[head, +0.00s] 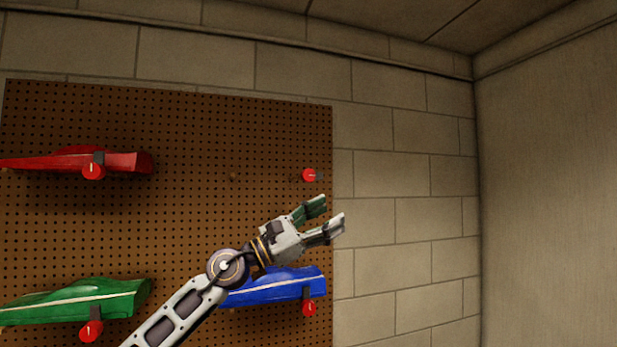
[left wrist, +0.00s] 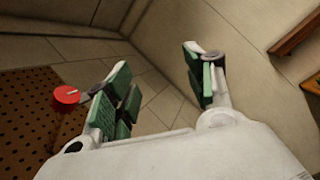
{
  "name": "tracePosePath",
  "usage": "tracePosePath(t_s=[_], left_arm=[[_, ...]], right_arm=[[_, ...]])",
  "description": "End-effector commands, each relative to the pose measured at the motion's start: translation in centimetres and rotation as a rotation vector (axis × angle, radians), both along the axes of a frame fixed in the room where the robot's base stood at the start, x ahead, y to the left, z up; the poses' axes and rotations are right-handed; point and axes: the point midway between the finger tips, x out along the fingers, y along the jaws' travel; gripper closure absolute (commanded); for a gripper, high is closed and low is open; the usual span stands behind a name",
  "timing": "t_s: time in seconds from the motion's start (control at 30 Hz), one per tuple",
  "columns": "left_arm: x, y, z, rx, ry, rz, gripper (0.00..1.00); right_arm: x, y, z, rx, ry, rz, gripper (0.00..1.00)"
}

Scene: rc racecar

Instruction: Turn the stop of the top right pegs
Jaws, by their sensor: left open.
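The top right peg has a red round stop (head: 309,175) with a pale mark on its face, near the pegboard's right edge. No car hangs there. The red stop also shows in the left wrist view (left wrist: 66,96), left of the fingers. My left gripper (head: 328,212) is open and empty, a little below and right of this stop in the head view, apart from it. Its green-padded fingers show in the left wrist view (left wrist: 155,72) with a clear gap between them. My right gripper is not in view.
The brown pegboard (head: 200,130) holds a red car (head: 125,162) at upper left, a green car (head: 120,298) at lower left and a blue car (head: 262,290) below my left gripper. Red stops show by these cars. Bare block wall (head: 415,220) lies to the right.

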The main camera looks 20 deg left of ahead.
Motion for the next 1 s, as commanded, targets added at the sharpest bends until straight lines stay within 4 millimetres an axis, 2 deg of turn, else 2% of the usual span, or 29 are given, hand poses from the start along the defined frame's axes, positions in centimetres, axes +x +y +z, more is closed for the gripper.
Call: tracePosePath(t_s=[0.37, 0.57, 0.8, 1.0], left_arm=[[0.5, 3.4, 3.8, 0.408, -0.205, 0.197, 0.46], [0.6, 6.6, 5.9, 0.613, -0.283, 0.315, 0.46], [0.4, 11.4, 8.4, 0.839, -0.344, 0.461, 0.46], [0.1, 14.2, 9.7, 0.948, -0.357, 0.533, 0.46]], right_arm=[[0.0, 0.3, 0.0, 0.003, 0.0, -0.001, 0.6], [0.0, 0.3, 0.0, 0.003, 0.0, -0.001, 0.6], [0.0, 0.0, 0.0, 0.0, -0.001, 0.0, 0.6], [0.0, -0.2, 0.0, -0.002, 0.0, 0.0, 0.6]])
